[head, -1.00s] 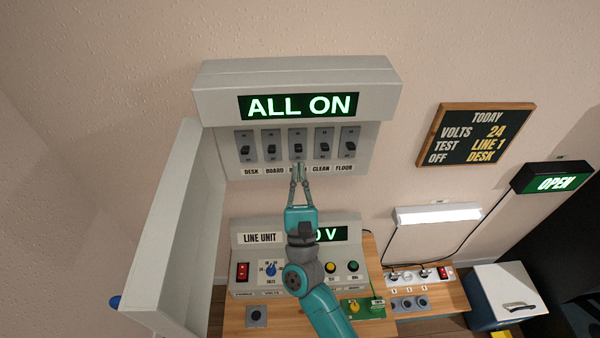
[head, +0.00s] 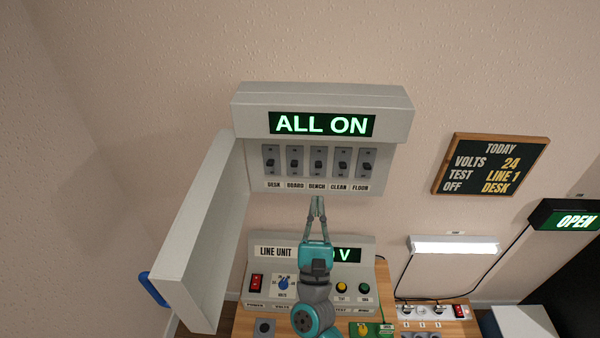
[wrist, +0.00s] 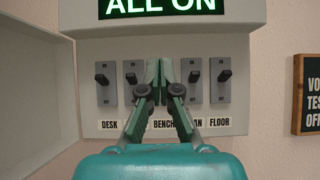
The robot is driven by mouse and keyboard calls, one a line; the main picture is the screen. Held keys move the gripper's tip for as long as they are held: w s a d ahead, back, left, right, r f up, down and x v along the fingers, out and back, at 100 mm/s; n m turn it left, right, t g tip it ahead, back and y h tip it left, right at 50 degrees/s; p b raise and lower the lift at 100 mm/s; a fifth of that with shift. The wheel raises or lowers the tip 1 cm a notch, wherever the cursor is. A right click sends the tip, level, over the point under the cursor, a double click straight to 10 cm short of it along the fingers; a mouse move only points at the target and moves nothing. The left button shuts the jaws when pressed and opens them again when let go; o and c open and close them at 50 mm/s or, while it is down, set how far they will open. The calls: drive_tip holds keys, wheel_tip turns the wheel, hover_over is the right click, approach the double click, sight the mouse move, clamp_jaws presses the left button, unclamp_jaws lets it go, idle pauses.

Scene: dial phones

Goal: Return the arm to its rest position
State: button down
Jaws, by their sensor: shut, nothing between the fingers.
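My gripper (head: 317,207) is shut and empty, with its fingers pointing up just below the BENCH label in the head view. In the wrist view the gripper (wrist: 165,80) covers the middle of the switch row. My teal and grey arm reaches up from the bottom of the head view, in front of the line unit. The switch box (head: 242,105) on the wall has its door (head: 205,245) swung open to the left. Its display (head: 322,124) reads ALL ON. The switches (head: 318,165) are labelled DESK, BOARD, BENCH, CLEAN and FLOOR.
The line unit (head: 265,267) stands on a wooden desk (head: 380,283) below, its display partly hidden by my gripper. A notice board (head: 490,166), a lit lamp (head: 455,246) and an OPEN sign (head: 565,217) are to the right. A power strip (head: 430,311) lies below the lamp.

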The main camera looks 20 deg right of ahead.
drive_tip(key=s+d+f+n+g+y, duration=0.1)
drive_tip(key=s+f+n+g+y, duration=0.15)
drive_tip(key=s+f+n, duration=0.6)
drive_tip(key=s+d+f+n+g+y, duration=0.1)
drive_tip(key=s+f+n+y, duration=0.3)
drive_tip(key=s+n, duration=0.8)
drive_tip(key=s+f+n+g+y, duration=0.1)
drive_tip(key=s+n+g, duration=0.5)
drive_tip(key=s+n, duration=1.3)
drive_tip(key=shift+s+d+f, duration=0.25)
drive_tip(key=shift+s, duration=0.6)
drive_tip(key=shift+y, duration=0.25)
idle(3.0)
